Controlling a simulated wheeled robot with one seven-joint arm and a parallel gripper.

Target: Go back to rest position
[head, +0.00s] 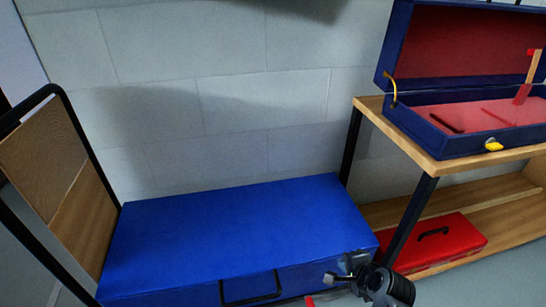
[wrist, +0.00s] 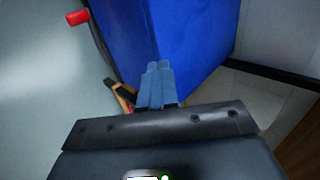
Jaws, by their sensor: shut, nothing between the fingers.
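My gripper (wrist: 158,66) is shut, with its two blue-grey fingers together and nothing between them. In the wrist view the fingers point at a large closed blue case (wrist: 190,35), whose edge is just beyond them; I cannot tell whether they touch. In the head view the dark end of my arm shows at the bottom, in front of the right front corner of the blue case (head: 240,225). The case has a black handle (head: 250,290) on its front.
An open blue case with red lining (head: 460,115) stands on a wooden bench (head: 440,168) at right. A red box (head: 440,245) sits on its lower shelf. A black-framed wooden panel (head: 60,180) stands at left. A small red piece (wrist: 77,17) shows in the wrist view.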

